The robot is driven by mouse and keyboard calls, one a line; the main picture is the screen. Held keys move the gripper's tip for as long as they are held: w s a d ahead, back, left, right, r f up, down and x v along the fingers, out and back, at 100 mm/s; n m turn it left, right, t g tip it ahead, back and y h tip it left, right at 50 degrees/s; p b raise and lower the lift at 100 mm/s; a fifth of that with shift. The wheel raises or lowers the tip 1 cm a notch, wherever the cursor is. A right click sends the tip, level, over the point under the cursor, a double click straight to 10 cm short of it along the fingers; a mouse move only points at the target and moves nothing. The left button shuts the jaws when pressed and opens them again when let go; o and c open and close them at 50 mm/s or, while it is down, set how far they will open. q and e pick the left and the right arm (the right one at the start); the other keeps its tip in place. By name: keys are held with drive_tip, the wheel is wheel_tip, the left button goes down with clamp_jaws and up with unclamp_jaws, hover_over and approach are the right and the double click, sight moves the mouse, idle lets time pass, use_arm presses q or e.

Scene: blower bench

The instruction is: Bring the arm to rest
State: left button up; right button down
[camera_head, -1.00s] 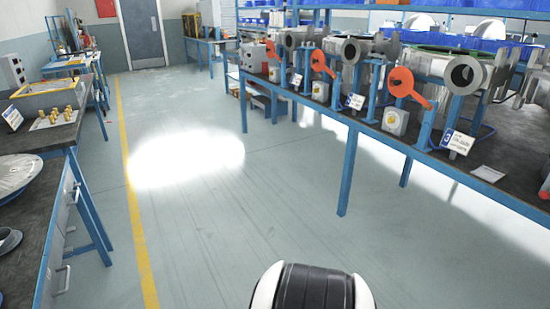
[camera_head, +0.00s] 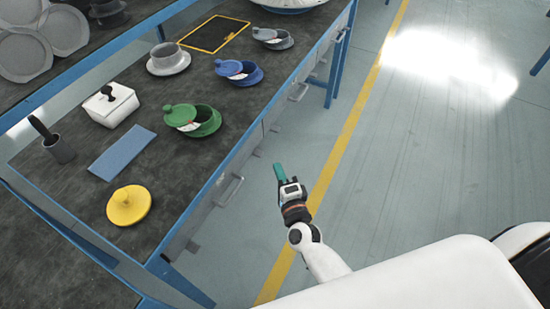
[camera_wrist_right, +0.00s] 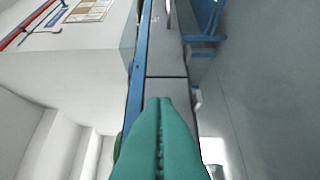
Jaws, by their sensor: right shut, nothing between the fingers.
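My right gripper (camera_head: 279,172) has teal fingers and is out over the open floor, just right of the bench's front edge in the head view. It is apart from the bench and holds nothing. In the right wrist view its two teal fingers (camera_wrist_right: 161,120) lie together, shut, pointing along the bench's drawer fronts. My right arm (camera_head: 318,255) reaches up from the lower right of the head view. My left gripper is in neither current view.
Drawer handles (camera_head: 230,189) stick out. The floor (camera_head: 400,170) right of the yellow line is clear.

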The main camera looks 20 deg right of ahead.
use_arm(q)
drive_tip(key=shift+s+d, duration=0.15)
drive_tip(key=shift+d, duration=0.05)
use_arm(e)
drive_tip(key=shift+s, duration=1)
use_arm(q)
drive_tip(key=shift+d, duration=0.1)
